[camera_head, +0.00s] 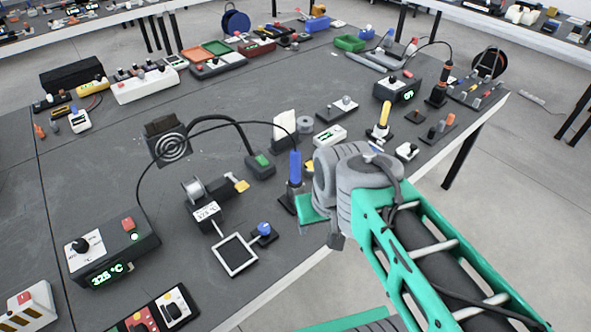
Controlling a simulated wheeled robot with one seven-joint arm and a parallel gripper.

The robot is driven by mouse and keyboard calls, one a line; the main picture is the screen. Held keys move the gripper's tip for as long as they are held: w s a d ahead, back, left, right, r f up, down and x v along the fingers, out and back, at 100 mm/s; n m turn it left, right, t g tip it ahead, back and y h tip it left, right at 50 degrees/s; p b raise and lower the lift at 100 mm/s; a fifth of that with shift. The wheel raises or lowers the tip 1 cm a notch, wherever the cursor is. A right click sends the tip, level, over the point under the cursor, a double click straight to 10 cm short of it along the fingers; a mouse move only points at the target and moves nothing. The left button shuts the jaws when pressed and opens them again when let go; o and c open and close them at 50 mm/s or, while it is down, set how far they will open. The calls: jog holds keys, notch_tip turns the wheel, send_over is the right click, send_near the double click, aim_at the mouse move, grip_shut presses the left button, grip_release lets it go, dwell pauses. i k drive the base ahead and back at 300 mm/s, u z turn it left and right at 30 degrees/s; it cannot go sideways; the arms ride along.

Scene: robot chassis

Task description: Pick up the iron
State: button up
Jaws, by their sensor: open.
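A soldering iron with a blue handle (295,168) stands upright in a dark stand near the table's front edge, in the head view. A thin black cable runs from its top toward the left. My gripper (320,222) is at the end of my green and grey arm, just right of and slightly below the blue-handled iron. It is open; its far parts are partly hidden by my wrist, and I see nothing held in it.
A station (112,255) reading 325 °C sits at left. A fume fan (170,147), a solder spool (194,190) and a small white-framed pad (235,254) crowd the area left of the iron.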

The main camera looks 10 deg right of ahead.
aim_at(294, 182)
jog(key=u, duration=1.05)
jog(key=k, duration=0.5)
jog(key=u, duration=1.1)
jog(key=i, duration=0.7)
jog(key=z, duration=0.9)
